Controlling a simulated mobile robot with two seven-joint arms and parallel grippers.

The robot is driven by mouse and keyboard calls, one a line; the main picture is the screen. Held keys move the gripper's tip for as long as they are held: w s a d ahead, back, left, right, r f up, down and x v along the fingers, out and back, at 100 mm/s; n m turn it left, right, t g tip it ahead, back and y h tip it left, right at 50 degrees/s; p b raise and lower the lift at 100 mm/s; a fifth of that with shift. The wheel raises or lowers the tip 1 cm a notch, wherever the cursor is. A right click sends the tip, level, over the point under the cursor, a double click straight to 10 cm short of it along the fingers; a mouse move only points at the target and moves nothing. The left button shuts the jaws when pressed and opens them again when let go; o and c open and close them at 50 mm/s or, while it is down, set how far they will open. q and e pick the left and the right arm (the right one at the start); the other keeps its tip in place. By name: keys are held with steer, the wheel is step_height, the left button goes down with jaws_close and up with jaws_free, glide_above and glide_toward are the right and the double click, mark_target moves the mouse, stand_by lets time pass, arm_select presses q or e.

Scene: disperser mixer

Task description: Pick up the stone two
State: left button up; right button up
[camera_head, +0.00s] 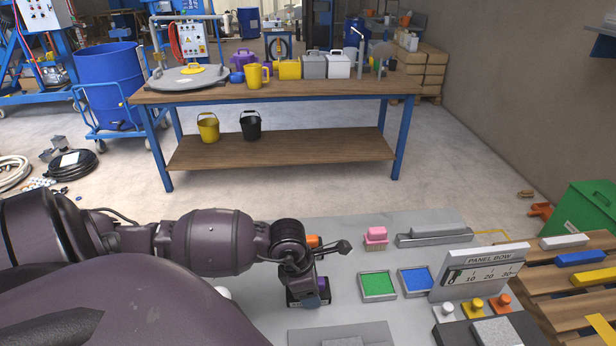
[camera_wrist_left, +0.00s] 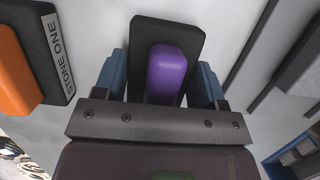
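A stone with a purple handle (camera_wrist_left: 167,70) on a dark rectangular base (camera_wrist_left: 166,28) lies on the grey tabletop, centred in the left wrist view. No label on it is readable, so I cannot tell from text that it is stone two. My left gripper (camera_wrist_left: 160,82) is over it, its two blue fingers apart on either side of the purple handle, with gaps visible. In the head view my left gripper (camera_head: 309,292) largely hides this stone. Stone one (camera_wrist_left: 52,45), labelled and orange-handled, lies to the left in the wrist view. My right gripper is not in view.
On the grey table, right of the gripper, are a green tray (camera_head: 377,286), a blue tray (camera_head: 416,281), a pink object (camera_head: 376,236) and a panel box (camera_head: 478,273) with several coloured buttons. A wooden workbench (camera_head: 280,92) stands behind, across open floor.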

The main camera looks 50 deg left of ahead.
arm_select(q)
steer(key=c, duration=0.6)
steer(key=shift+o, duration=0.2)
steer(key=shift+r, duration=0.5)
step_height(320, 180, up, 9)
steer(key=shift+r+p, duration=0.2)
steer(key=shift+p, duration=0.35)
step_height(320, 180, up, 10)
steer(key=shift+f+p, duration=0.15)
steer(key=shift+p, duration=0.15)
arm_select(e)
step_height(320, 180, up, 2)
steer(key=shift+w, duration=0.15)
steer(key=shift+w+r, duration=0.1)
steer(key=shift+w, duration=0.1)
